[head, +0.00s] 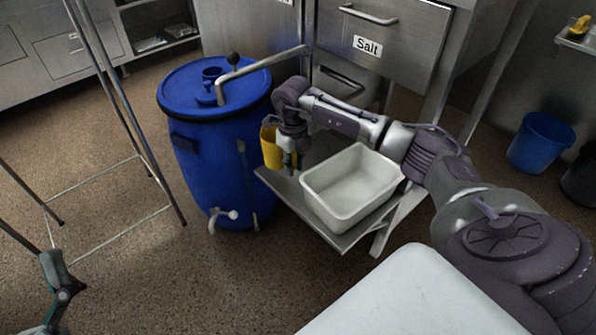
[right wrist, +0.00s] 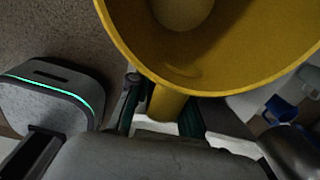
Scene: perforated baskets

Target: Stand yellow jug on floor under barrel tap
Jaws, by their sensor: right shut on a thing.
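The yellow jug (head: 271,148) is in the air just right of the blue barrel (head: 215,150), partly hidden by my right gripper (head: 289,158). My right gripper is shut on the jug's handle; in the right wrist view, the handle (right wrist: 166,104) sits between the dark fingers. The jug's open mouth and inside (right wrist: 215,65) face that camera, and the inside looks empty. The barrel tap (head: 224,215) is pale and sticks out low on the barrel's front, with floor (head: 215,265) below it. My left gripper (head: 60,285) shows only in part at the lower left.
A low metal stand (head: 285,190) with a white tub (head: 350,215) is right of the barrel. A metal frame (head: 120,95) stands left. The barrel top has a pump with a long spout (head: 265,65). Floor in front of the barrel is clear.

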